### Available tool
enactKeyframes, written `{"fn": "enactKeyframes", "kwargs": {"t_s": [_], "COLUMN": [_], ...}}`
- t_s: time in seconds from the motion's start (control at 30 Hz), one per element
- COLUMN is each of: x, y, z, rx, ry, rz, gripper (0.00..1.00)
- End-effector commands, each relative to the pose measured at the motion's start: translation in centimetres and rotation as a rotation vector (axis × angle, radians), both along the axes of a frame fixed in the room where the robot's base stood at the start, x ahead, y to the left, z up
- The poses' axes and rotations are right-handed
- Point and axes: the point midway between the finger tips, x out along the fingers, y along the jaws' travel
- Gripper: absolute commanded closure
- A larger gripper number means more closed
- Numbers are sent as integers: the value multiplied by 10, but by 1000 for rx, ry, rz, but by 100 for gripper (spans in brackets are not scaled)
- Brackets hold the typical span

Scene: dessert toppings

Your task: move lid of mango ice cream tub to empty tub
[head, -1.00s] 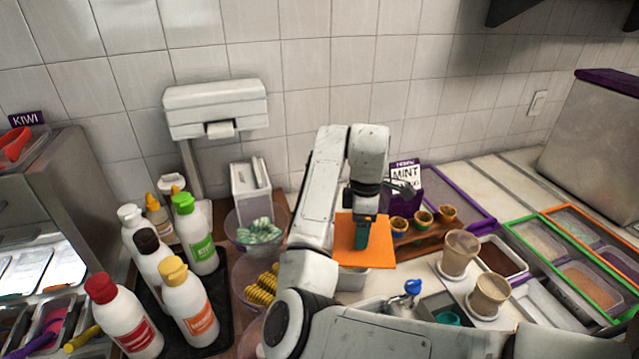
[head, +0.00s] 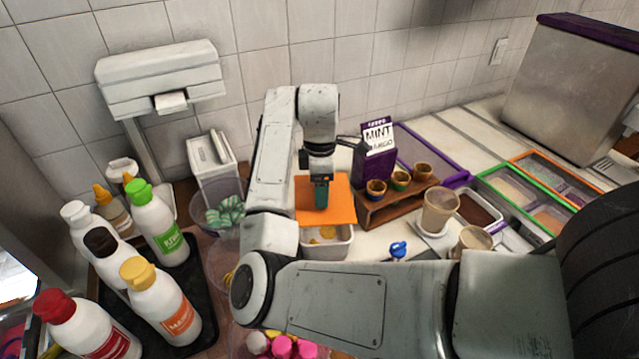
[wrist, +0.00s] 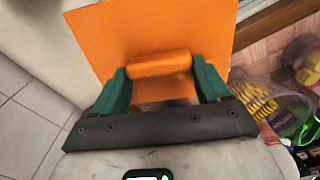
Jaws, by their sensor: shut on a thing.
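My gripper (head: 321,190) is shut on the raised handle (wrist: 158,64) of a flat orange lid (head: 342,208). In the wrist view, the two green fingers grip the handle from both sides, and the lid (wrist: 210,25) fills the upper middle. In the head view, the lid is tilted and behind a white tub (head: 345,248). Yellow-orange pieces show inside this tub, partly hidden by the lid and my arm. I cannot tell whether the lid touches the tub. Green-rimmed (head: 510,216) and orange-rimmed (head: 516,157) tubs are at the right. I cannot make out which tub is empty.
A wooden rack (head: 398,204) with small cups stands just right of the lid, by a purple sign holder (head: 372,165). Sauce bottles (head: 158,230) stand on a black tray at the left. Clear cups (head: 440,212) stand at the right. A white dispenser (head: 160,75) is behind.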

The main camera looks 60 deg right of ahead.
Motion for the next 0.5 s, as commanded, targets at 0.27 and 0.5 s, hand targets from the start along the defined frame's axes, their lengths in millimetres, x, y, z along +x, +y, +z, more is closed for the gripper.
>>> {"fn": "enactKeyframes", "kwargs": {"t_s": [0.27,0.5], "x": [0,0], "y": [0,0], "z": [-21,-35], "rx": [1,0], "ry": [-1,-1], "rz": [-1,-1], "gripper": [55,55]}}
